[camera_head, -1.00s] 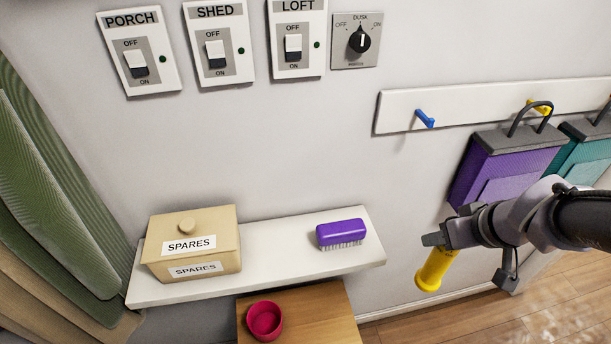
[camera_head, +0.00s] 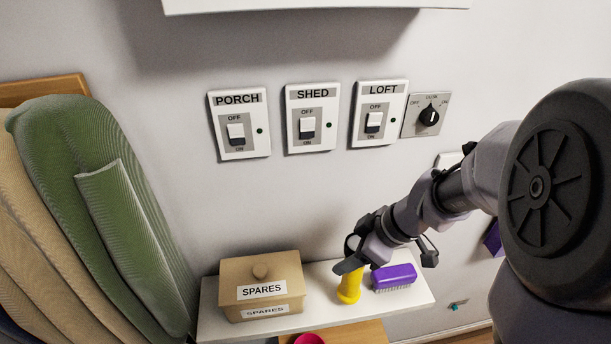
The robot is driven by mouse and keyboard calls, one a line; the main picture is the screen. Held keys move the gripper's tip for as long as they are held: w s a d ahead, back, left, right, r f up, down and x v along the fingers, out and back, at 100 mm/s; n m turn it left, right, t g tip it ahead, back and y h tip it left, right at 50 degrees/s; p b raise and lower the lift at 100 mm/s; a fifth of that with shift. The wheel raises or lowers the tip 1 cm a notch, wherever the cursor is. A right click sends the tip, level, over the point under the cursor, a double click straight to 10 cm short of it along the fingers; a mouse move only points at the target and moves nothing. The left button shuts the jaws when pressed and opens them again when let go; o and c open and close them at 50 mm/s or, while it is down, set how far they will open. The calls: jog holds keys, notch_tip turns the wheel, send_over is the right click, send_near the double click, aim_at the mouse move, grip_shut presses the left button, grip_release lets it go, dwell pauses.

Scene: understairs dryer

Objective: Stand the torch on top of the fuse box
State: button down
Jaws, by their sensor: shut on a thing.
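The yellow torch (camera_head: 350,287) is held by my gripper (camera_head: 352,262), which is shut around its upper end. The torch hangs nearly upright in front of or over the white shelf, between the spares box and the purple brush. I cannot tell whether its lower end touches the shelf. No fuse box is clearly identifiable. The lower edge of a white wall unit (camera_head: 315,6) shows at the top of the picture, and its top is out of view.
The spares box (camera_head: 261,287) and purple brush (camera_head: 396,276) stand on the white shelf (camera_head: 415,300). A red bowl (camera_head: 309,339) is below. Switches labelled PORCH (camera_head: 239,125), SHED (camera_head: 312,119) and LOFT (camera_head: 380,114) and a dial (camera_head: 427,115) are on the wall.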

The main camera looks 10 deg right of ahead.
jog(key=shift+w+a+f, duration=0.2)
jog(key=shift+w+f, duration=0.45)
jog(key=shift+w, duration=0.1)
jog(key=shift+w+a+f, duration=0.15)
jog(key=shift+w+f, duration=0.5)
jog(key=shift+w, duration=0.05)
jog(key=shift+w+a+f, duration=0.2)
jog(key=shift+w+f, duration=0.45)
jog(key=shift+w, duration=0.1)
jog(key=shift+f+b, duration=0.1)
jog(key=shift+b, duration=0.35)
jog(key=c, duration=1.1)
grip_release()
jog(key=o, duration=0.5)
